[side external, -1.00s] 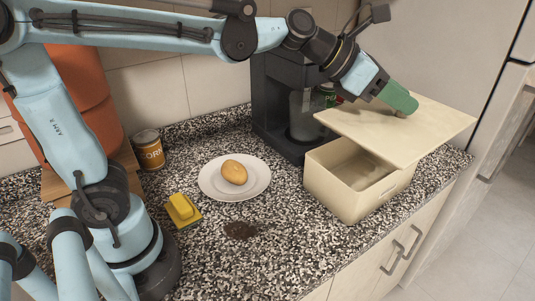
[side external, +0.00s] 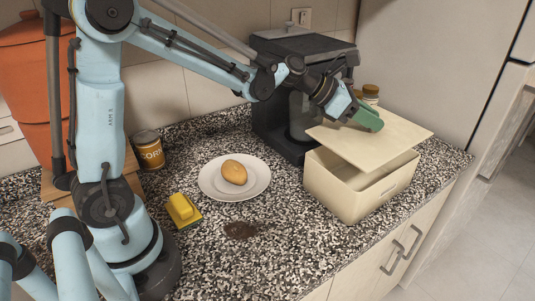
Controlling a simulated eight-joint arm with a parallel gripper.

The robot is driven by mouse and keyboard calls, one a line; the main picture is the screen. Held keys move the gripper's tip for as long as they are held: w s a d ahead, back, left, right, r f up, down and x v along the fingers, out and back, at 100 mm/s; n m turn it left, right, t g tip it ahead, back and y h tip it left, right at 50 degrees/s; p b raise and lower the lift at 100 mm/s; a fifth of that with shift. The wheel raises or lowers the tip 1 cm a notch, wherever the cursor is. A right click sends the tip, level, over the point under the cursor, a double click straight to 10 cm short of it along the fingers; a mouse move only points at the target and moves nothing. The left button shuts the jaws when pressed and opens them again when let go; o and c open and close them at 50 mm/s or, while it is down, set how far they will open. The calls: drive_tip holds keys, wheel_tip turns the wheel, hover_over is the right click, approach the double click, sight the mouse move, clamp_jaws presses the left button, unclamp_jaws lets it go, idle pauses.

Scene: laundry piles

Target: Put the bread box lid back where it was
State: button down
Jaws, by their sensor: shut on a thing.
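The bread box (side external: 345,192) is a cream box at the right of the counter, and part of its open inside shows along the front right. Its flat cream lid (side external: 385,143) is above it, tilted and skewed, covering the back and left of the opening. My gripper (side external: 369,120) has green fingers and is shut on the lid near its back edge. I cannot tell whether the lid touches the box rim at the left. The fingertips' exact grip on the lid is partly hidden.
A dark coffee machine (side external: 290,75) stands just left of and behind the box. A plate (side external: 212,187) with a bread roll (side external: 234,172), a yellow sponge (side external: 181,208), a corn can (side external: 149,150) and a dark spill (side external: 240,231) are to the left. Jars (side external: 371,94) stand behind the lid.

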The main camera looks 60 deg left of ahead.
sight(356, 129)
drive_tip(key=shift+w+a+f, duration=0.3)
drive_tip(key=shift+a+f, duration=0.05)
drive_tip(key=shift+f, duration=1.9)
drive_tip(key=shift+f, duration=0.1)
drive_tip(key=shift+f, duration=0.35)
drive_tip(key=shift+f, duration=0.15)
drive_tip(key=c, duration=0.9)
unclamp_jaws()
drive_tip(key=shift+o, duration=0.2)
